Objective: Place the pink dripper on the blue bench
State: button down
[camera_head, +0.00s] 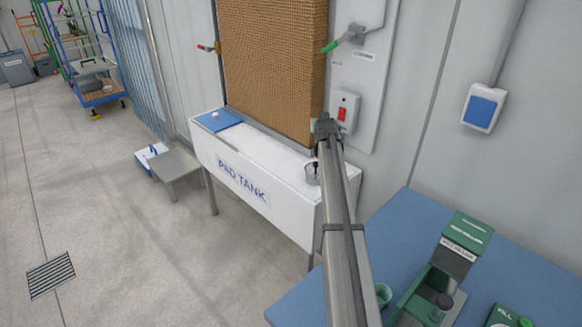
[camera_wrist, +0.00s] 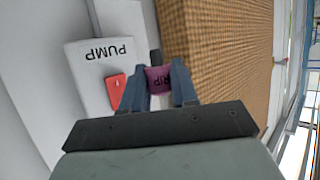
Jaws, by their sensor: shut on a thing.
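In the head view my gripper (camera_head: 327,126) is at the end of my outstretched arm, in front of the brown pad and close to the pump switch box. The dripper cannot be made out in the head view. The blue bench (camera_head: 297,303) is at the lower right of the head view, beside my arm and well away from my gripper.
The white pad tank (camera_head: 242,185) stands below the gripper, with a small clear cup (camera_head: 312,174) on top. The pump box (camera_wrist: 103,72) has a red switch. The bench carries a green machine (camera_head: 450,255), a green cup (camera_head: 383,295) and a fill unit (camera_head: 505,317).

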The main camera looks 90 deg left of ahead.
jog(key=n+g, duration=0.2)
send_over(286, 169)
notch_tip(286, 169, down, 10)
jog(key=shift+f, duration=4.95)
jog(key=c, duration=0.9)
grip_release()
jog(key=shift+f, duration=0.1)
jog(key=shift+o, duration=0.2)
jog(key=shift+o, duration=0.3)
jog(key=v, duration=1.2)
